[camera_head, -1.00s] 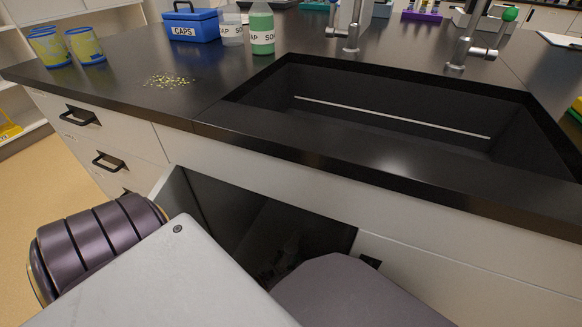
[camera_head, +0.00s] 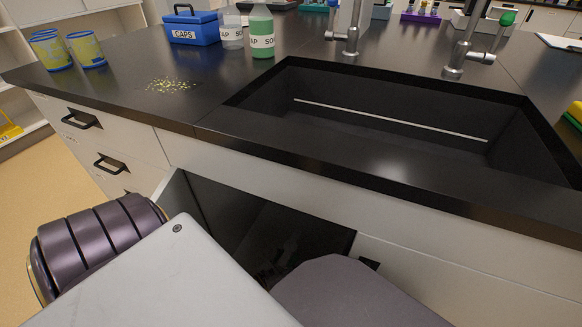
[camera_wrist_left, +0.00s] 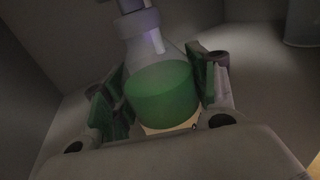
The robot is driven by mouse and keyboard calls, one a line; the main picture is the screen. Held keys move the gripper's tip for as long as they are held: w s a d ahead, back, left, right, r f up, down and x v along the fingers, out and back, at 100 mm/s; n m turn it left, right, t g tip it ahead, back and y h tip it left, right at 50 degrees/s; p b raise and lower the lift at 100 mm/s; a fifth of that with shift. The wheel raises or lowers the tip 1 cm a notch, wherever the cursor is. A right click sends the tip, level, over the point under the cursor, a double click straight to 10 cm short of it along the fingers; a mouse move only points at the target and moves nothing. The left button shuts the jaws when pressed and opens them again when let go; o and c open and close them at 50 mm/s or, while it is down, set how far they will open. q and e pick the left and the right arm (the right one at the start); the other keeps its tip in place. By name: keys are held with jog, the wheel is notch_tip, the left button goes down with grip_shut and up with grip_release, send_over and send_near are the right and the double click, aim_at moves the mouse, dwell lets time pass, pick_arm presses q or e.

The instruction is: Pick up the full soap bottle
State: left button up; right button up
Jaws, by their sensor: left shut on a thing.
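In the left wrist view, a clear bottle with green liquid (camera_wrist_left: 162,92) stands between the fingers of my left gripper (camera_wrist_left: 160,100). The gripper is shut on its body; the liquid reaches about the shoulder, with clear space above. The top of the bottle is cut off by the picture edge. In the head view, my left arm reaches into the open cabinet (camera_head: 215,210) under the sink, and the hand and held bottle are hidden or too dark to make out. Another green soap bottle (camera_head: 262,30) stands on the counter beside a clear, apparently empty bottle (camera_head: 232,28). My right gripper is not visible.
The cabinet walls (camera_wrist_left: 45,45) close in around the hand, and a grey cylindrical thing (camera_wrist_left: 302,22) is at the upper right. Above are the black counter (camera_head: 130,105), sink (camera_head: 390,125), two taps (camera_head: 350,35), a blue CAPS box (camera_head: 190,27), blue-yellow cups (camera_head: 87,50) and spilled bits (camera_head: 168,86).

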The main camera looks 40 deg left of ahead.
aim_at(291, 249)
pick_arm(q)
jog(key=shift+r+p, duration=2.2)
jog(key=shift+r, duration=1.95)
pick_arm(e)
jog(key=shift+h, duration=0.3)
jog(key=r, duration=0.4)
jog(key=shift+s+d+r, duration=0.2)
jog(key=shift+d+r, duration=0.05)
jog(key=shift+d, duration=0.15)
pick_arm(q)
jog(key=shift+d, duration=0.1)
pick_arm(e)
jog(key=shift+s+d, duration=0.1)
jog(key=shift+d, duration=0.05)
